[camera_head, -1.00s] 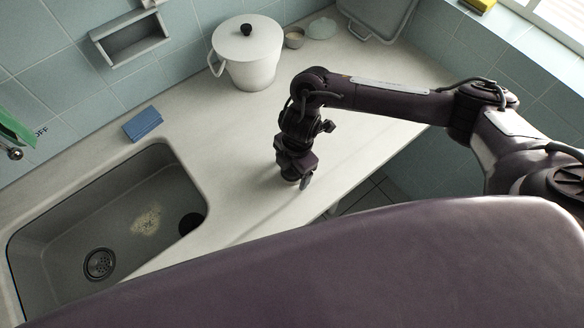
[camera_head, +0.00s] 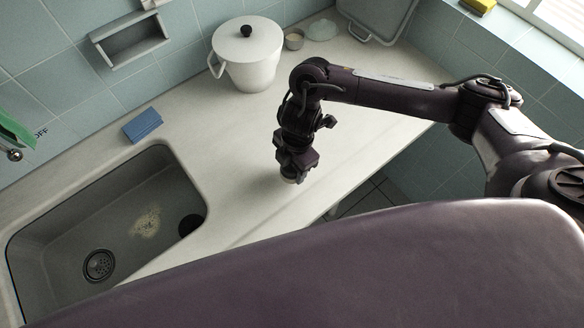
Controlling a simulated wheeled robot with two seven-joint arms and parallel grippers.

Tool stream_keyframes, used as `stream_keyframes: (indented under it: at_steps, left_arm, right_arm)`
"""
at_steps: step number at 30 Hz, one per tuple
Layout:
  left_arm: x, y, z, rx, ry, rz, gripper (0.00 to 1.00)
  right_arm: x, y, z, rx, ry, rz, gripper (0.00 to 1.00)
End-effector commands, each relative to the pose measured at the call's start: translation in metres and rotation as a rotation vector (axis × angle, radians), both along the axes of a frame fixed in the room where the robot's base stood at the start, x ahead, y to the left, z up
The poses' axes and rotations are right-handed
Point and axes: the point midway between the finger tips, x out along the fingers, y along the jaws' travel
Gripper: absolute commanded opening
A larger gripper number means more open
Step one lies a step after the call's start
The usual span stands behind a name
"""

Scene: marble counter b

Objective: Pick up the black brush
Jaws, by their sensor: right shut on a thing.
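My right gripper (camera_head: 293,178) points down at the marble counter, right of the sink, low over the counter top. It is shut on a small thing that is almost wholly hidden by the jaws. I take it to be the black brush; only a small pale edge (camera_head: 289,181) shows beneath the fingers. I cannot tell whether it still touches the counter. My left gripper is not in view.
The sink (camera_head: 180,165) lies at the left, with a dark round thing (camera_head: 190,225) inside. A blue sponge (camera_head: 142,125) lies behind it. A white pot (camera_head: 250,62) and a small bowl (camera_head: 294,39) stand at the back. The counter's front edge is close to my right gripper.

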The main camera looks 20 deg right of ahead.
Motion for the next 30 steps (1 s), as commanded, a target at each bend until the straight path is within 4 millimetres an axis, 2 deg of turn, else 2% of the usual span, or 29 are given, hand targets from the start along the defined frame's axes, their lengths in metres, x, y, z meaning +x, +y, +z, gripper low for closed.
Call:
stream_keyframes:
  at_steps: [4,6,9,15,21,30]
  left_arm:
    - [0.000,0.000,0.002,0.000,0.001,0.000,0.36]
    - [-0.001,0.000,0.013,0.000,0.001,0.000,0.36]
    - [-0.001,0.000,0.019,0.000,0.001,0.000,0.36]
    - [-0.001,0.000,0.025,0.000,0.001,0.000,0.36]
    - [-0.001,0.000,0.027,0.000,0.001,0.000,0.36]
    - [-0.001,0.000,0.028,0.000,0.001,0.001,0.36]
  right_arm:
    - [0.003,0.000,0.038,0.001,-0.010,0.004,0.30]
    - [0.004,-0.001,0.063,-0.001,-0.013,0.004,0.30]
    - [0.003,-0.001,0.091,-0.001,-0.011,0.003,0.30]
    - [0.002,-0.001,0.136,-0.001,-0.008,0.002,0.30]
    - [0.001,0.000,0.164,0.000,-0.005,0.002,0.30]
    - [0.000,0.000,0.176,-0.001,-0.001,0.000,0.30]
